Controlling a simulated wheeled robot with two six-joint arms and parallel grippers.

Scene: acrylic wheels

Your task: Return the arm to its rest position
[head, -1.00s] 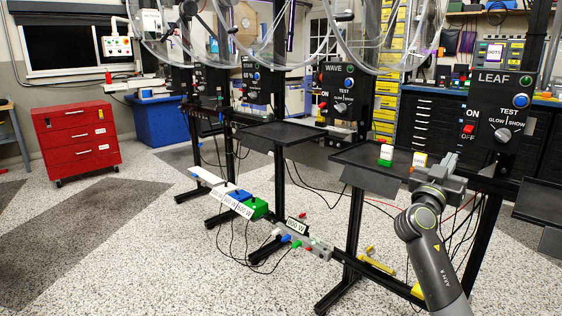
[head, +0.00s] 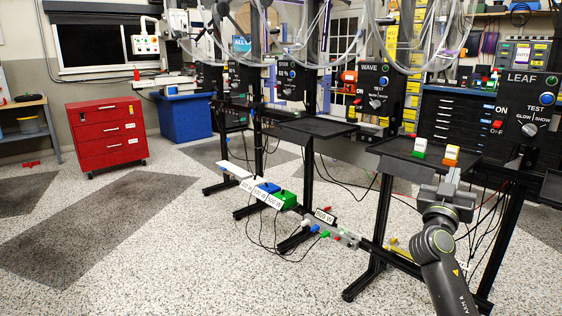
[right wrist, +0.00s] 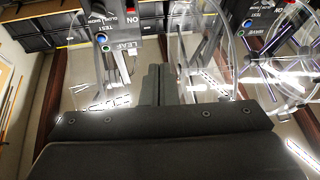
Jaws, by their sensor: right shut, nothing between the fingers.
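My right gripper (head: 453,176) is shut and empty in the head view, with its arm coming up from the lower right. A green-and-white block (head: 419,148) and an orange-and-white block (head: 451,155) are on the tray, just beyond the gripper. My left gripper is not in view.
The LEAF control panel (head: 527,100) stands behind and right of the gripper. The WAVE panel (head: 380,88) is further left. Coloured power boxes (head: 286,200) sit on a low rail. A red drawer cabinet (head: 106,133) stands far left. Open speckled floor (head: 150,250) lies at left front.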

